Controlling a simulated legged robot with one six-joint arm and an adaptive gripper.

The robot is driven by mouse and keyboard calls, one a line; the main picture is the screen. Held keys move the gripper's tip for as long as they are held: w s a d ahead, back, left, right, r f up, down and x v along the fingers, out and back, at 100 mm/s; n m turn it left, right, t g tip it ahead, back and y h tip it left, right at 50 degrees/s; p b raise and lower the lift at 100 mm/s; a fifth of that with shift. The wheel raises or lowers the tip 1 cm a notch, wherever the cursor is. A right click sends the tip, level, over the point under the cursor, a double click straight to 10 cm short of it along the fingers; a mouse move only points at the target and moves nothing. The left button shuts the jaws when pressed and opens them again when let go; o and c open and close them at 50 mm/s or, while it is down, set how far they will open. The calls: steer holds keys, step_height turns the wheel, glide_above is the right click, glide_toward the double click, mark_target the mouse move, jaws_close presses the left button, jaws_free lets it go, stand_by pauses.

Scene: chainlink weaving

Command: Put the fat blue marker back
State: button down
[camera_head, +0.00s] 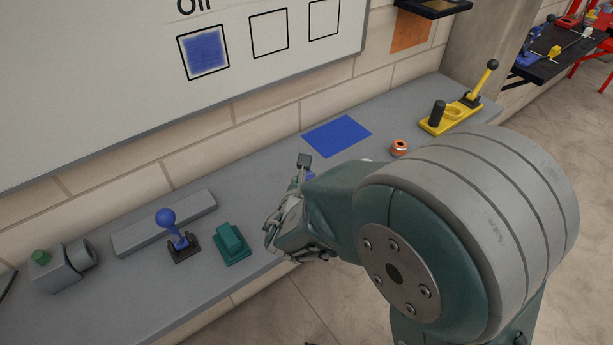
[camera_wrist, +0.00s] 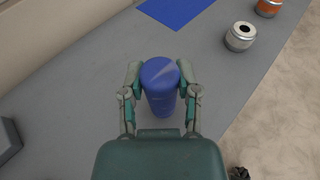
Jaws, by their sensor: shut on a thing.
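The fat blue marker (camera_wrist: 160,85) is a thick blue cylinder between the two fingers of my gripper (camera_wrist: 160,90) in the wrist view. My gripper is shut on it from both sides. Its upper end faces the wrist camera; I cannot tell if its base touches the counter. In the head view my gripper (camera_head: 302,205) is over the counter and only a small bit of blue shows beside it. A flat blue square (camera_head: 337,135) lies on the counter beyond my gripper; it also shows at the top of the wrist view (camera_wrist: 178,8).
The whiteboard (camera_head: 120,90) has a blue-filled square. A pale holed cylinder (camera_wrist: 240,37) stands near the counter's edge.

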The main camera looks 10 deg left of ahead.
steer(key=shift+c, duration=1.7)
jaws_free()
